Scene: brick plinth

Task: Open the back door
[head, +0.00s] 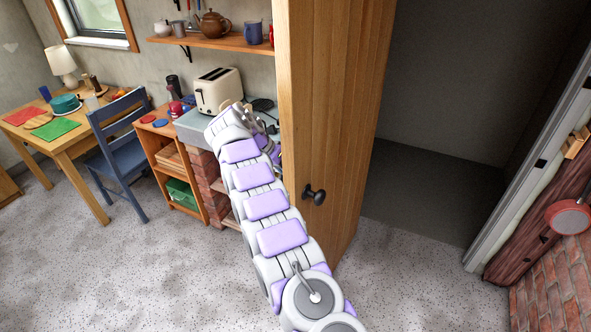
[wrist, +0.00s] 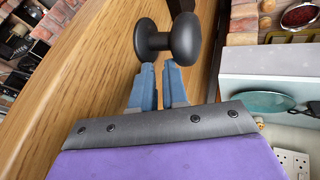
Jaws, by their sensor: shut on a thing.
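The wooden back door (head: 335,110) stands swung open in the head view, with a dark grey room beyond the doorway to its right. One black knob (head: 314,195) shows on the door's near side. My arm reaches past the door's left edge, and the fingers are hidden there. In the wrist view, the wooden door face (wrist: 90,75) fills the left, with a dark round door knob (wrist: 188,38) on it. My gripper (wrist: 162,80) has its blue fingers close together at the knob's shaft, shut on it. The exact contact is partly hidden.
A counter with a cream toaster (head: 218,90) stands left of the door, under a wooden shelf (head: 215,40). A blue chair (head: 120,150) and table (head: 75,145) are farther left. A white door frame (head: 530,160) is at right. Speckled floor is clear in front.

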